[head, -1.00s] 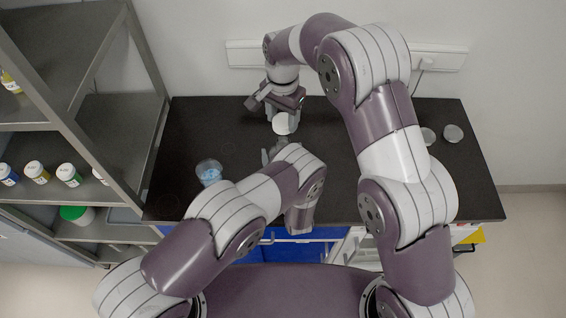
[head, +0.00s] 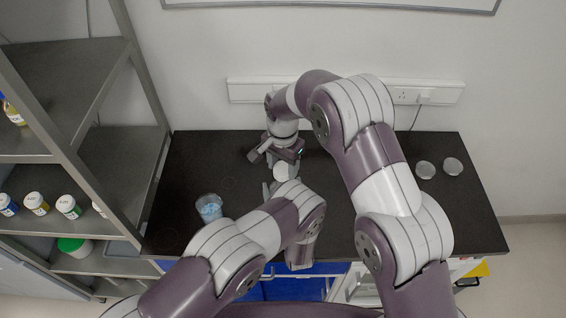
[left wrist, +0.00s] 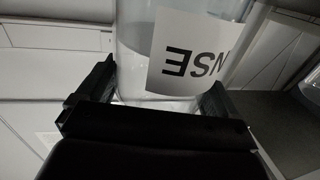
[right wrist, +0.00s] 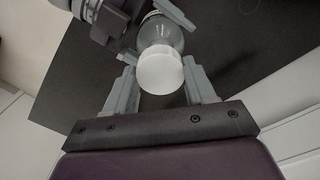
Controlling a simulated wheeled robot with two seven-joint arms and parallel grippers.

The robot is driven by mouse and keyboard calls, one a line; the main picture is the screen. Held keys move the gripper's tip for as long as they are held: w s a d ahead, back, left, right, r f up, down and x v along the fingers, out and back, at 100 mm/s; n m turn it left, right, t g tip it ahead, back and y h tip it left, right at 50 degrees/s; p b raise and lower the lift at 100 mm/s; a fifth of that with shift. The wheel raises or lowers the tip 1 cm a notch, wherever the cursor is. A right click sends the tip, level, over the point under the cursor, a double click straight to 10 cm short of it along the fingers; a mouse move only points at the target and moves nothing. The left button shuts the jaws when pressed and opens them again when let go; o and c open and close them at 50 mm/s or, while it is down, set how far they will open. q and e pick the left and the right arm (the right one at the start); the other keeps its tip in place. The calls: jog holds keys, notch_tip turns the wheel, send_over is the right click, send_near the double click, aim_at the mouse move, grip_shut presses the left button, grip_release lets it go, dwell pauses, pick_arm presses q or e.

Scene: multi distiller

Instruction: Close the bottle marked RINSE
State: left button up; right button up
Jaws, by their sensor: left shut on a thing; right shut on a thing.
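The bottle marked RINSE (left wrist: 135,50) is clear, holds pale liquid, and carries a white label reading upside down, partly cut off, in the left wrist view. My left gripper (left wrist: 153,100) is shut around its body. A white cap (right wrist: 160,73) sits at the bottle's mouth in the right wrist view, and it also shows in the head view (head: 282,172). My right gripper (right wrist: 161,88) is shut on the cap, one finger on each side. I cannot tell how tightly the cap is seated. In the head view, the arms hide most of the bottle.
A beaker with blue contents (head: 209,207) stands on the black bench (head: 390,205) at left. Two clear round dishes (head: 426,170) (head: 453,166) lie at right. A shelf rack (head: 75,100) with several small bottles is at far left. The bench's right part is mostly clear.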

jog(key=shift+f, duration=0.1)
dwell(0.4)
jog(key=shift+f, duration=0.8)
jog(key=shift+f, duration=0.55)
